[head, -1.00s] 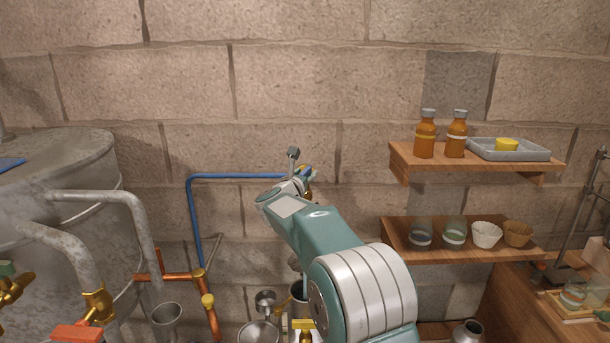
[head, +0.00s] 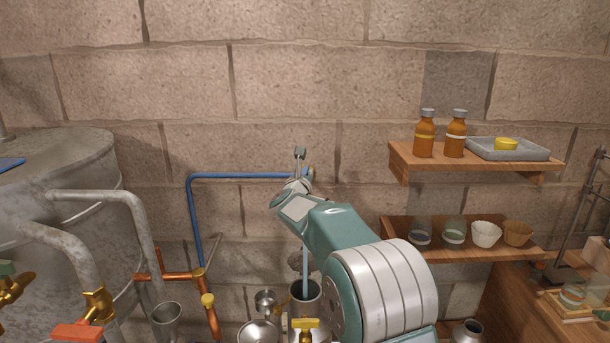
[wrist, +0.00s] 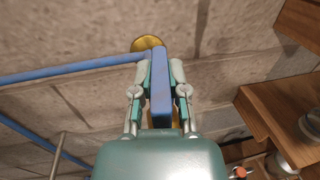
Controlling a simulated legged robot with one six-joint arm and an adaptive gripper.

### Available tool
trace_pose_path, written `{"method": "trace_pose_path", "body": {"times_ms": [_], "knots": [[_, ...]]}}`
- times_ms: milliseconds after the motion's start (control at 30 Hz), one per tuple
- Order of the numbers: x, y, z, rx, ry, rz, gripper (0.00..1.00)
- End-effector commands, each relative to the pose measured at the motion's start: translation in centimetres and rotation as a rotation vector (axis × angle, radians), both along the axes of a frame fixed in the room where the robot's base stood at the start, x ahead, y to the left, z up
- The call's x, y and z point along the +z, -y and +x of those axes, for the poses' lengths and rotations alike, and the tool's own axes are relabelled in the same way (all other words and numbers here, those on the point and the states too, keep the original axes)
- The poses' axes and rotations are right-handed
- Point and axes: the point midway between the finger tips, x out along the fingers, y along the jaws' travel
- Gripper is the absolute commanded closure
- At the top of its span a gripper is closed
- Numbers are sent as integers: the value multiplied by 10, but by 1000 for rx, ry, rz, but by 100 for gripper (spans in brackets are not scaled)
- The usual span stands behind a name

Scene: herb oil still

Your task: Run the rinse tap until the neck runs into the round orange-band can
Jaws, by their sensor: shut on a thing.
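My gripper (wrist: 159,76) is shut on a blue tap lever (wrist: 160,98), one finger on each side, in the wrist view. A brass tap part (wrist: 147,43) shows just beyond it. In the head view my gripper (head: 301,172) is up against the wall at the end of a blue pipe (head: 245,176), and my arm hides most of the tap. A thin pale stream (head: 306,262) falls below it into a grey metal vessel (head: 306,290). I cannot make out an orange band or a neck there.
Metal funnels (head: 258,331) and copper pipes with brass valves (head: 208,301) stand left of the vessel. A big metal tank (head: 70,165) fills the left. Wooden shelves (head: 400,160) with bottles and cups are on the right. The wall above is bare.

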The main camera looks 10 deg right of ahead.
Motion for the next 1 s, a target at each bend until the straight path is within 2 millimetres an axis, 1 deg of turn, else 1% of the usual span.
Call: {"method": "trace_pose_path", "body": {"times_ms": [33, 233, 633, 667, 700, 733, 1000], "knots": [[3, 0, 0, 23, 5, -2, 100], [3, -1, 0, 91, 3, -1, 100], [2, -1, 0, 106, -1, 0, 100], [2, -1, 0, 106, -1, 0, 72], [2, -1, 0, 106, -1, 0, 54], [2, -1, -1, 106, -1, 0, 46], [1, -1, -1, 105, -2, 0, 46]]}}
